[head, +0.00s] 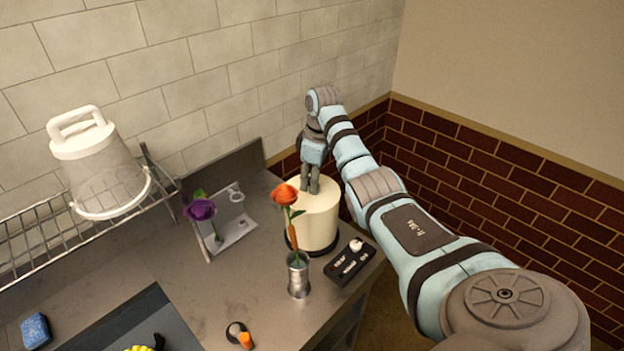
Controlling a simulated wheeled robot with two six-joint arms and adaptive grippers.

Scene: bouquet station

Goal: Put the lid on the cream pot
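The cream pot (317,223) is a pale cylinder with a dark ring at its base, upright at the right end of the counter. Its top looks pale and flat. I cannot tell a separate lid from the pot's top. My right gripper (311,187) points down at the top of the pot, its fingers close together and at or just above that surface. Whether a lid knob is between the fingers is hidden. My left gripper is not in view.
A metal vase with an orange flower (298,277) stands in front of the pot, beside a dark tray (350,262). A purple flower (201,210) stands by a clear holder. A blue sponge (36,331) lies front left.

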